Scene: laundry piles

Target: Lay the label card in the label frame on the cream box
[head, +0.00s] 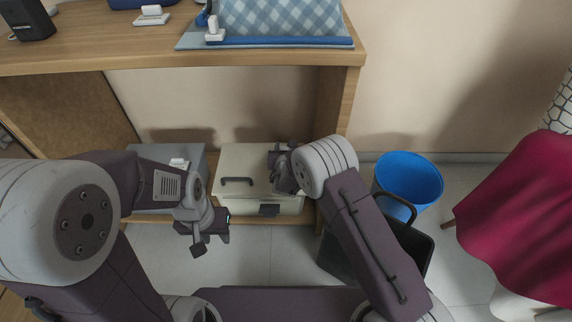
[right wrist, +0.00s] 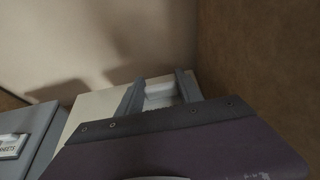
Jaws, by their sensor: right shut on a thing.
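The cream box (head: 234,191) stands on the low shelf, with a dark handle on its lid. Its dark label frame (head: 269,210) is on the front near the lower edge. My right gripper (head: 279,168) is over the right part of the lid. It is shut on a small white piece, which looks like the label card (right wrist: 160,91), between its fingers in the right wrist view (right wrist: 160,98). The card's face is hidden. My left gripper (head: 210,243) is open and empty, in front of the shelf and left of the cream box.
A grey box (head: 197,158) with a label stands left of the cream box. The shelf's side panel (head: 332,110) is close on the right. A blue bin (head: 408,180) and a dark bin (head: 413,243) stand on the floor to the right. The tabletop overhangs the shelf.

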